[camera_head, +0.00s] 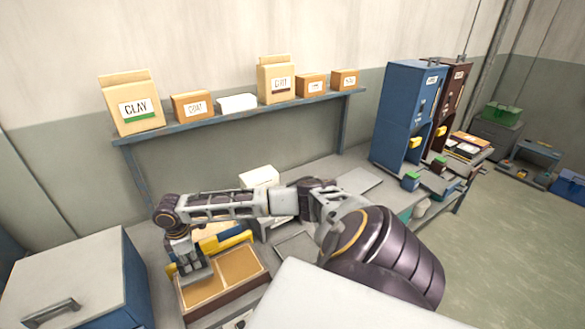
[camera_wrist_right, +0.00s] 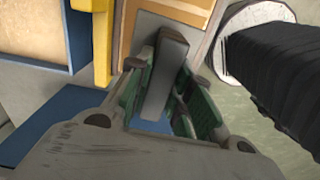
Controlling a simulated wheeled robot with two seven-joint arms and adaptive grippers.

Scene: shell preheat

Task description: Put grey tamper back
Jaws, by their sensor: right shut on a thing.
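My right gripper (camera_head: 190,262) points down over the left part of a wooden tray with two tan sections (camera_head: 266,274). In the right wrist view, the right gripper (camera_wrist_right: 160,95) has its green-padded fingers on both sides of the grey tamper (camera_wrist_right: 166,62), a plain grey bar. It is shut on the tamper. Tan and brown surfaces lie beyond the tamper's far end. I cannot tell whether the tamper touches the tray. My left gripper is not in view.
A yellow part (camera_head: 234,241) stands just behind the tray, close to the gripper. A blue cabinet with a grey top (camera_head: 75,275) is at the left. A shelf (camera_head: 240,111) holds several boxes. Blue (camera_head: 402,120) and brown machines stand at the right.

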